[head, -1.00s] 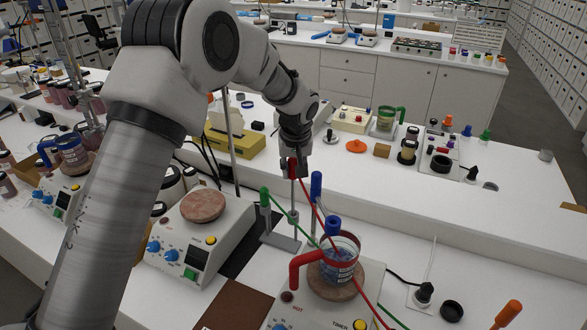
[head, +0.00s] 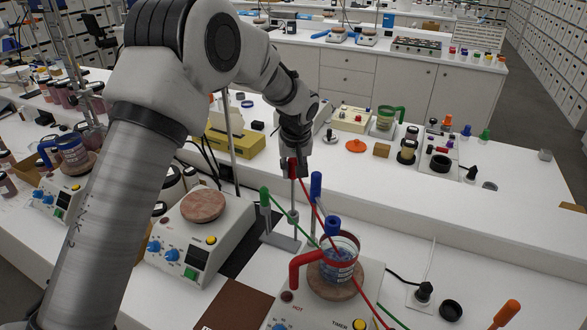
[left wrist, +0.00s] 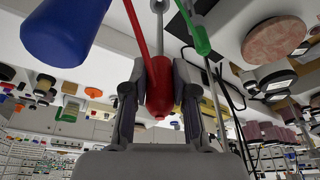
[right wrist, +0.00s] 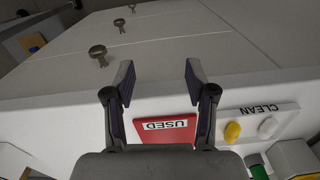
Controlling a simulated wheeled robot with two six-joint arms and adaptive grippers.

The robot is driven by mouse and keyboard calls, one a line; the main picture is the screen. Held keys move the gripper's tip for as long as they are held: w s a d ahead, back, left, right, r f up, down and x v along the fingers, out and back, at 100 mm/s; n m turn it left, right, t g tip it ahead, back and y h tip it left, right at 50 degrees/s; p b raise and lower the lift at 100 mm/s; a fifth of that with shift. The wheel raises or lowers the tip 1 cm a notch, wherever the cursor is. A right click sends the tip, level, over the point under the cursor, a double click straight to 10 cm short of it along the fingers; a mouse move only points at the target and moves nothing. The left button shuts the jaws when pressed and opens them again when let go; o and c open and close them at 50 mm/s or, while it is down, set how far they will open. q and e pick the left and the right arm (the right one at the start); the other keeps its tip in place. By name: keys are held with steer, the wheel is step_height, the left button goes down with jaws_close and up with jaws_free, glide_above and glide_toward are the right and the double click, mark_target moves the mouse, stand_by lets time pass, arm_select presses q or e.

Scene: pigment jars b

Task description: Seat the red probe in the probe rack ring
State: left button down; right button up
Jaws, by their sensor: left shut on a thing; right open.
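The red probe (head: 292,169) is in my left gripper (head: 293,172), which is shut on its red handle above the grey probe rack (head: 281,241). In the left wrist view the red handle (left wrist: 159,90) sits between the two fingers (left wrist: 158,98), with a thin red line running up from it. A grey ring (left wrist: 159,6) shows at the top of that view, apart from the handle in the picture. A green handle (head: 265,197) and a blue handle (head: 316,186) stand either side. Whether the red probe lines up with a ring is unclear. My right gripper (right wrist: 158,85) is open and empty.
Another hotplate (head: 203,206) stands to the left. In the right wrist view, a red USED panel (right wrist: 165,128) lies past the fingers.

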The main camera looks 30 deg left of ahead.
mark_target(293, 210)
arm_select(q)
steer(key=shift+f+b, duration=4.1)
steer(key=shift+f, duration=2.35)
steer(key=c, duration=0.8)
jaws_free()
steer(key=shift+c, duration=0.2)
steer(key=shift+r, duration=0.1)
